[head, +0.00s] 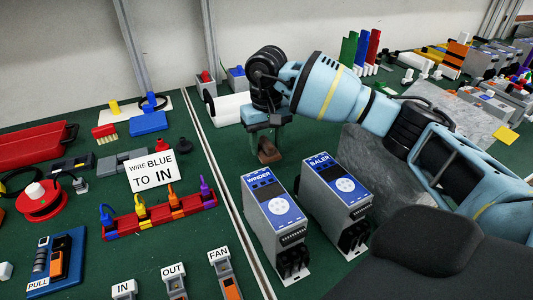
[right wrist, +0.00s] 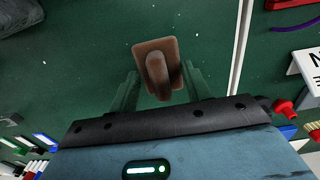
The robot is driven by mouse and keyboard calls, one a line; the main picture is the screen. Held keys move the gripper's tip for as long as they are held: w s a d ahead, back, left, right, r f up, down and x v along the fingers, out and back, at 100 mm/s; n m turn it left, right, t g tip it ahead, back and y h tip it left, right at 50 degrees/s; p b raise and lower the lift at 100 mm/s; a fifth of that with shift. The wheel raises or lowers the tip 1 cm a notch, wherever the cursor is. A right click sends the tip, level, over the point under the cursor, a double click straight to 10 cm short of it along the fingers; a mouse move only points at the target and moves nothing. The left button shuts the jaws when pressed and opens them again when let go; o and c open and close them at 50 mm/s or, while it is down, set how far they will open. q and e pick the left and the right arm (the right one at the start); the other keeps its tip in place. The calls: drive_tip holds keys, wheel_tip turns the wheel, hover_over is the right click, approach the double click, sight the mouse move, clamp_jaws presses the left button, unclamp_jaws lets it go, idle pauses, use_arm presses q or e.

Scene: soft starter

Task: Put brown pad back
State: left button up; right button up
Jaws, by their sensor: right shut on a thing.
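The brown pad (head: 268,152) shows below my right gripper in the head view, behind the WINDER and BALER units. My right gripper (head: 266,138) points down and is shut on the pad. In the right wrist view the pad (right wrist: 155,66) is a brown plate with a raised grip, between the two greenish fingers of the right gripper (right wrist: 157,88). I cannot tell whether the pad touches the green table. My left gripper is not in view.
The WINDER unit (head: 273,212) and BALER unit (head: 336,200) stand in front of the pad. A grey block (head: 372,160) is to the right under my arm. A white roll (head: 229,108) lies behind. Left of the white line stand a sign (head: 154,175) and a connector strip (head: 160,213).

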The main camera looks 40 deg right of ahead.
sight(266, 154)
drive_tip(key=shift+f, duration=1.95)
drive_tip(key=shift+f, duration=0.1)
drive_tip(key=o, duration=0.9)
wheel_tip(266, 154, up, 12)
drive_tip(key=shift+r, duration=0.15)
